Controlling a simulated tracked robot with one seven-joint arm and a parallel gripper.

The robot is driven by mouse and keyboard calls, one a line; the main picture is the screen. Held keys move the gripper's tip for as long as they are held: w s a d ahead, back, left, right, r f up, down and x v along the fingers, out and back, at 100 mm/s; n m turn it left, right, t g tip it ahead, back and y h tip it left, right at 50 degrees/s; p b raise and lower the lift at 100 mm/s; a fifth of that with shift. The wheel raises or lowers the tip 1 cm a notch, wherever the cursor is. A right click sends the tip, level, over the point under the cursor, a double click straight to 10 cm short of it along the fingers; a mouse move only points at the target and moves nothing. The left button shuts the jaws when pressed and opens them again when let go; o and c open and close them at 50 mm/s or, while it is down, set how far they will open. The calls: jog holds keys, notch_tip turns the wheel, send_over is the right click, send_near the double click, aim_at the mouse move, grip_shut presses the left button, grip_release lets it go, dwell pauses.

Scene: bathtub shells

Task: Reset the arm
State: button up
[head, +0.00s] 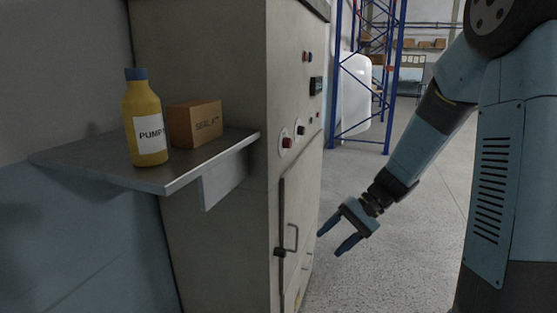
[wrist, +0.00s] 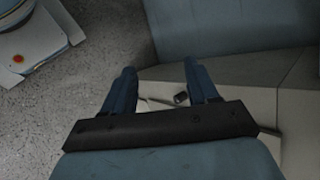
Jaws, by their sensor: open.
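My arm reaches down from the upper right in the head view. My gripper (head: 333,243) hangs open and empty in front of the lower part of a grey cabinet (head: 215,90). Its two blue fingers point down and left, close to the cabinet's side with the door and handle (head: 293,237). In the wrist view my gripper (wrist: 158,78) also shows with its fingers apart. Nothing is between the fingertips. The gap between gripper and cabinet is hard to judge.
A metal shelf (head: 205,167) on the cabinet's left carries a yellow bottle (head: 146,110) and a cardboard box (head: 195,124). Buttons (head: 287,142) sit on the cabinet's side. A blue rack frame (head: 335,75) and a white tank-like shape (head: 354,98) stand behind. Speckled floor is open at right.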

jog(key=s+d+r+n+t+h, duration=0.1)
jog(key=s+d+r+t+h, duration=0.2)
jog(key=s+r, duration=0.5)
jog(key=s+d+r+n+t+h, duration=0.2)
jog(key=s+d+r+t+h, duration=0.2)
jog(key=s+d+r+h, duration=0.2)
jog(key=shift+s+d+r+t, duration=0.2)
jog(key=shift+s+r+t, duration=0.1)
jog(key=shift+s+r, duration=1)
jog(key=shift+w+r, duration=0.15)
jog(key=shift+w, duration=0.05)
